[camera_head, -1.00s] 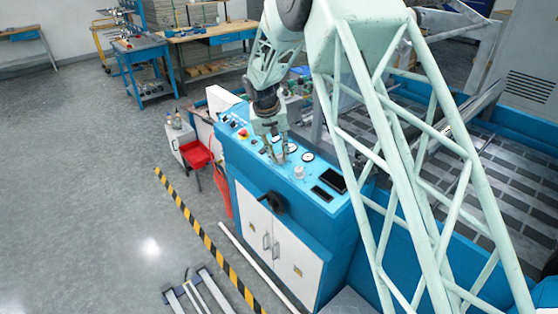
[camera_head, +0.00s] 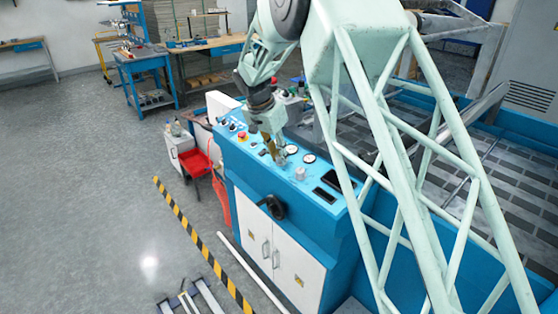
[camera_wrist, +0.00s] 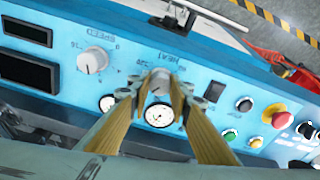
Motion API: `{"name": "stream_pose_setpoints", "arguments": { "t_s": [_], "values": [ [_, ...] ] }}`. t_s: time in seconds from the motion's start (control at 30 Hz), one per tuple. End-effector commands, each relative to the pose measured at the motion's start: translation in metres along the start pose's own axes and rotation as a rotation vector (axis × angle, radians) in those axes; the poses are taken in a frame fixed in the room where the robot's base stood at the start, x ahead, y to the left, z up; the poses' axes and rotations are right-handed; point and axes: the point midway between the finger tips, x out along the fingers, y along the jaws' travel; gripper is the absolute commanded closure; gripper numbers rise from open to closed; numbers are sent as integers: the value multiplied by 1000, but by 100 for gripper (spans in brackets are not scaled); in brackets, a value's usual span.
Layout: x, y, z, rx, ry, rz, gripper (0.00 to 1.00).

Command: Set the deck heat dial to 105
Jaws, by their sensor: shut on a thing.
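The heat dial (camera_wrist: 160,85) is a pale knob on the blue control panel (camera_wrist: 130,50), under the upside-down HEAT lettering in the wrist view. My gripper (camera_wrist: 163,80) has its two tan fingers on either side of this dial, shut on it. The dial's pointer and the value it is set to cannot be read, as the fingers cover part of it and its scale. In the head view my gripper (camera_head: 277,156) reaches down onto the panel top, tilted, and mostly hides the dial.
The speed dial (camera_wrist: 92,60) is beside the heat dial. Round gauges (camera_wrist: 160,112) lie close to the fingers. A red emergency button (camera_wrist: 275,115) and other buttons are further right in the wrist view. Dark displays (camera_wrist: 28,72) are at the left. A black handwheel (camera_head: 272,206) is on the cabinet front.

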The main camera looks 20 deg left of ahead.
Motion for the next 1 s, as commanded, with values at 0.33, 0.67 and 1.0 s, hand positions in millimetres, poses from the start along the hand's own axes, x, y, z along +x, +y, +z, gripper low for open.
{"name": "stream_pose_setpoints", "arguments": {
  "t_s": [0.33,0.67,1.0],
  "values": [
    [1,-1,0,220,1,21,92],
    [0,-1,0,308,0,31,92],
    [0,-1,0,314,0,32,92]
  ]
}}
